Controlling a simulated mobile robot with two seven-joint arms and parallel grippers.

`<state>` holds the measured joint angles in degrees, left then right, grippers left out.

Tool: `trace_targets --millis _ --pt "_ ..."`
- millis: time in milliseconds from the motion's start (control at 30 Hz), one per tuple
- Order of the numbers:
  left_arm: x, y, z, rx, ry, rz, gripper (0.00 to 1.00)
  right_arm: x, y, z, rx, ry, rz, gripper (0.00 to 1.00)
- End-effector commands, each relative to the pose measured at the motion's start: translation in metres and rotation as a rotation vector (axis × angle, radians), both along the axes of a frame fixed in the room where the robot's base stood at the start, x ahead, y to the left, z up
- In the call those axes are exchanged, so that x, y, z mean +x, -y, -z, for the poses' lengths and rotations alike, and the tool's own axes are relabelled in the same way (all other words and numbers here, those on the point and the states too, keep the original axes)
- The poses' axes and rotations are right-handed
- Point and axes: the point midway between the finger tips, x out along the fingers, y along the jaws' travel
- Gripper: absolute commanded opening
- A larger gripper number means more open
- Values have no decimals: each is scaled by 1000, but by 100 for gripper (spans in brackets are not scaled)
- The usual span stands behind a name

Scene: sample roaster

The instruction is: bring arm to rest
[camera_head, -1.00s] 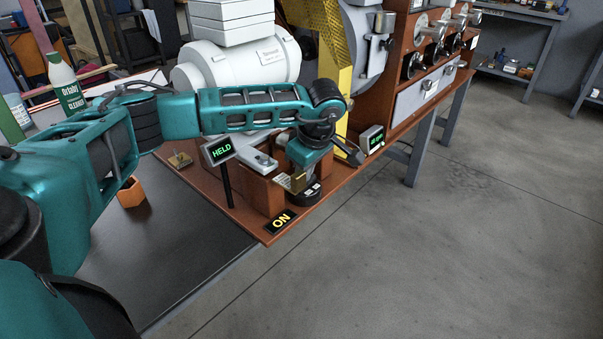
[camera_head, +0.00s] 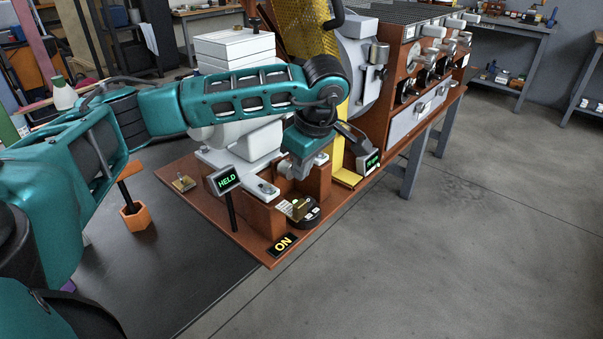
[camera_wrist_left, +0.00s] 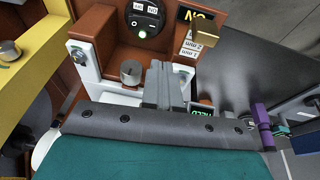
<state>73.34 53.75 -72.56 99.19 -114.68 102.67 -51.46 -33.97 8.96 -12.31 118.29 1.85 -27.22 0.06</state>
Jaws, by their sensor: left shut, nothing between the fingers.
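My teal left arm comes in from the left in the head view and reaches over the front of the roaster's brown base. My left gripper (camera_head: 297,171) points down above the base, its fingers together and empty. Its grey fingers also show in the left wrist view (camera_wrist_left: 167,84). Below it are a round black switch (camera_head: 309,216) and a brass block with white tags (camera_head: 297,209), apart from the fingers. The switch also shows in the wrist view (camera_wrist_left: 144,18). My right gripper is in neither view.
A "HELD" display (camera_head: 226,180) on a post and an "ON" plate (camera_head: 283,244) stand close by. The roaster (camera_head: 362,65) rises behind. An orange holder (camera_head: 135,217) with a tool stands on the dark bench (camera_head: 175,270) at left. Open floor (camera_head: 440,250) lies to the right.

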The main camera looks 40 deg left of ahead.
Motion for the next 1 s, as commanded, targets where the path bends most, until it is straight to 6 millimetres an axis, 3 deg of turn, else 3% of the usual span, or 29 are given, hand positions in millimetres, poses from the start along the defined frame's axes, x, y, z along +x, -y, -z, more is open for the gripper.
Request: trace_targets --millis 200,800,867,933,1000 --pt "-5 4 -14 0 0 0 0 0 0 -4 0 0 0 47" --pt "-6 7 -12 -11 -2 3 0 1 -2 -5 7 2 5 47" --pt "-8 17 -5 -44 -11 11 0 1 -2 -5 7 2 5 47" --pt "-11 39 8 -125 -27 28 0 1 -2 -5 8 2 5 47" --pt "-20 74 26 -255 -54 43 0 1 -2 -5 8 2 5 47"
